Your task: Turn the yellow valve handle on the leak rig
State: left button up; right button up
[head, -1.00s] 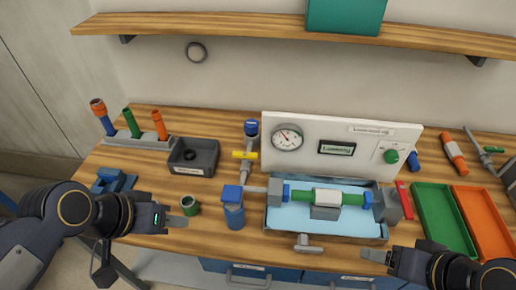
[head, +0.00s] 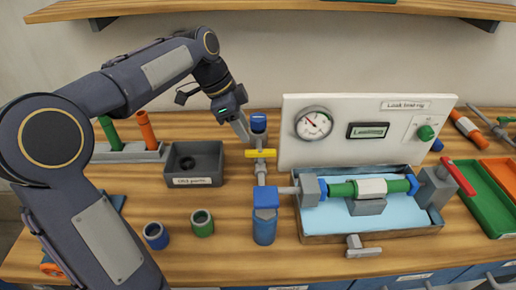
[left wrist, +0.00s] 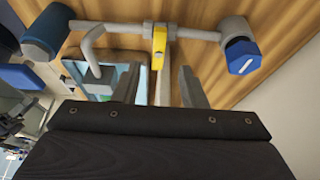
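The yellow valve handle (head: 260,153) sits crosswise on a grey upright pipe with a blue cap (head: 258,122), left of the leak rig's white panel (head: 350,155). My left gripper (head: 244,129) is beside the upper pipe, just above and left of the handle in the head view. The left gripper looks open and empty. I cannot tell whether a finger touches the pipe. My right gripper is out of view.
A gauge (head: 314,124) and green knob (head: 426,133) are on the panel.

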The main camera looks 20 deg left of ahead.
aim_at(257, 151)
pick_arm(q)
jog(key=x, duration=0.7)
jog(key=shift+c, duration=0.5)
grip_shut()
